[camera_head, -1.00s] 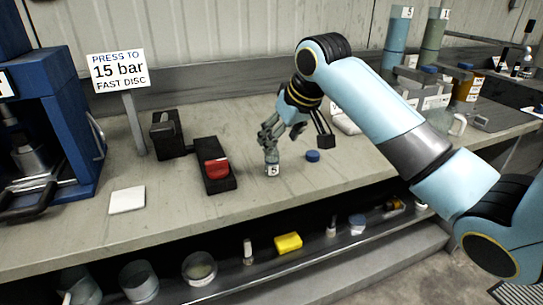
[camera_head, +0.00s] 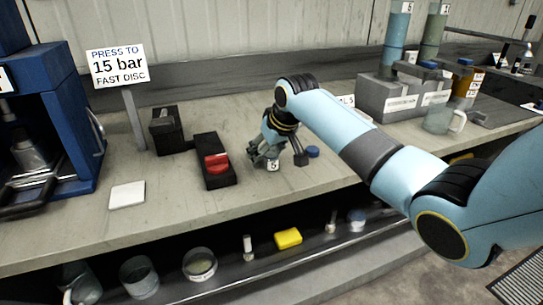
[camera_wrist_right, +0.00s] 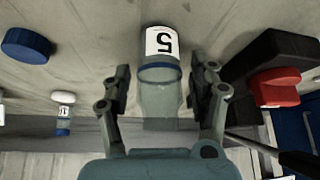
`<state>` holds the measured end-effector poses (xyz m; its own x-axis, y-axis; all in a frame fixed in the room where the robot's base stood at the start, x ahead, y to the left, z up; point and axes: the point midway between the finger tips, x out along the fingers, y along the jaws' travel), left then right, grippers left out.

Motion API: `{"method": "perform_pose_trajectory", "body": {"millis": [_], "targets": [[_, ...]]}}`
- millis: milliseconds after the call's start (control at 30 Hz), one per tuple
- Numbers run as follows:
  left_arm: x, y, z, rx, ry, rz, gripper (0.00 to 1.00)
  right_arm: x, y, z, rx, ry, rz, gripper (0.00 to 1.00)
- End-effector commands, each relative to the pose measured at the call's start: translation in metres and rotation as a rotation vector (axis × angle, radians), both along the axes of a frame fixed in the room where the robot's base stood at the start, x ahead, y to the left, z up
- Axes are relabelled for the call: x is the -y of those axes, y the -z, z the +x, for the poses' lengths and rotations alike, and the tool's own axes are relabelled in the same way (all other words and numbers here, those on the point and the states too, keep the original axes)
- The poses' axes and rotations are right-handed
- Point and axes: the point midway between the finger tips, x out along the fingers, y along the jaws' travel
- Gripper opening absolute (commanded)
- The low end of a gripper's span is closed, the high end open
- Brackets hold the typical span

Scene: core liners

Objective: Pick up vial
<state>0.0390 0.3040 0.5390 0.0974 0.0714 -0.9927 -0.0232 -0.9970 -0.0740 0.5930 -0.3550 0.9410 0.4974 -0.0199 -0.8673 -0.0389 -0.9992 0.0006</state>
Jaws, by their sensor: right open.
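The vial (camera_head: 273,166) stands on the bench and bears a white label reading 5. In the right wrist view the clear vial (camera_wrist_right: 160,90) lies between the two fingers, its label at the far end. My right gripper (camera_head: 276,157) is open around it, with a visible gap on each side in the wrist view (camera_wrist_right: 162,88). In the head view the gripper hides most of the vial. A blue cap (camera_head: 313,151) rests on the bench just right of the gripper; it also shows in the wrist view (camera_wrist_right: 27,45). My left gripper is out of view.
A black device with a red part (camera_head: 215,163) sits close left of the gripper. A white square (camera_head: 127,195) lies further left, near the blue press (camera_head: 62,120). Grey blocks (camera_head: 400,98) and a glass beaker (camera_head: 438,119) stand right. A lower shelf holds a yellow block (camera_head: 288,238).

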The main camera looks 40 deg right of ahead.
Motion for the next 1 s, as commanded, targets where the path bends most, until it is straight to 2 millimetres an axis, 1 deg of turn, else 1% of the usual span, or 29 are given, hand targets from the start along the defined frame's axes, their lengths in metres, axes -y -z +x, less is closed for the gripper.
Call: {"method": "perform_pose_trajectory", "body": {"millis": [67, 500, 533, 1000], "targets": [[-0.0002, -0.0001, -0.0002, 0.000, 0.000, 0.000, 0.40, -0.0001, -0.0001, -0.0002, 0.000, 0.000, 0.000, 0.60], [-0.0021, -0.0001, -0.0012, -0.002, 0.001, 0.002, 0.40, 0.0000, -0.0001, -0.0005, -0.001, 0.000, 0.000, 0.03], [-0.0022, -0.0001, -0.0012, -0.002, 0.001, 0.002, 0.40, 0.0000, -0.0001, -0.0005, -0.001, 0.001, 0.001, 0.00], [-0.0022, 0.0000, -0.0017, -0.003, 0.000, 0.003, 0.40, 0.0001, 0.0000, -0.0006, -0.001, 0.001, 0.001, 0.00]]}}
